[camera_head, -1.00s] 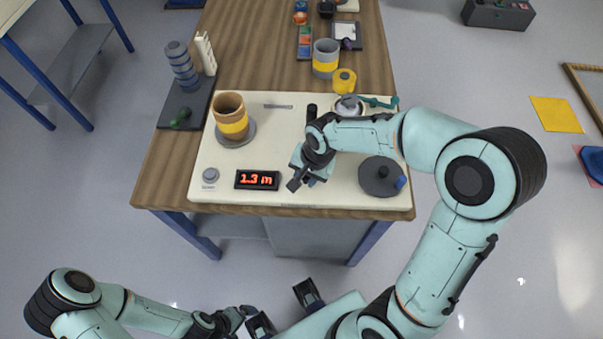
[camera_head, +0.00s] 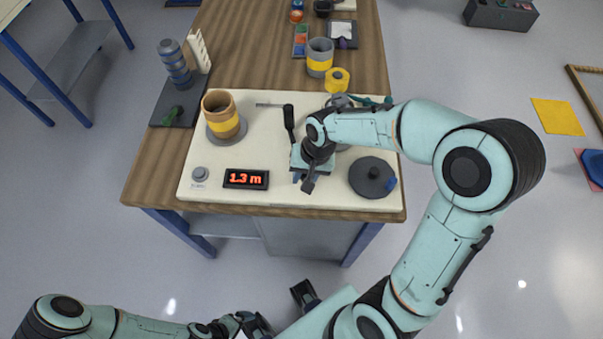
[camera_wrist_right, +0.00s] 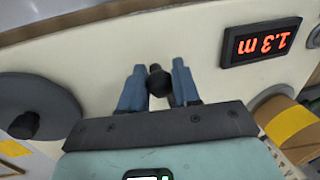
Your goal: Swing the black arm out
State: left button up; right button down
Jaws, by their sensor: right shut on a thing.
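The black arm (camera_head: 289,118) lies over the cream board, behind my right gripper in the head view. Its far end shows, tilted slightly left; the rest is hidden under my right gripper. My right gripper (camera_head: 300,178) points down at the middle of the board. In the right wrist view, its blue fingers (camera_wrist_right: 159,90) are shut on a round black knob (camera_wrist_right: 159,80), which looks like part of the black arm. My left gripper (camera_head: 250,325) is low at the bottom edge, away from the table, and its fingers are unclear.
The cream board (camera_head: 262,135) carries a brown roll with a yellow band (camera_head: 222,118) at left, a red 1.3 m display (camera_head: 246,179) in front, and a dark round disc (camera_head: 372,178) at right. A yellow roll (camera_head: 337,80) and grey cup (camera_head: 320,57) stand behind.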

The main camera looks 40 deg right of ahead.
jog(key=c, duration=0.8)
grip_release()
jog(key=shift+d, duration=0.1)
jog(key=shift+c, duration=0.2)
jog(key=shift+r, duration=0.1)
notch_tip(320, 180, up, 13)
jog(key=s+d+p, duration=0.1)
jog(key=d, duration=0.1)
jog(key=shift+s+p, duration=0.35)
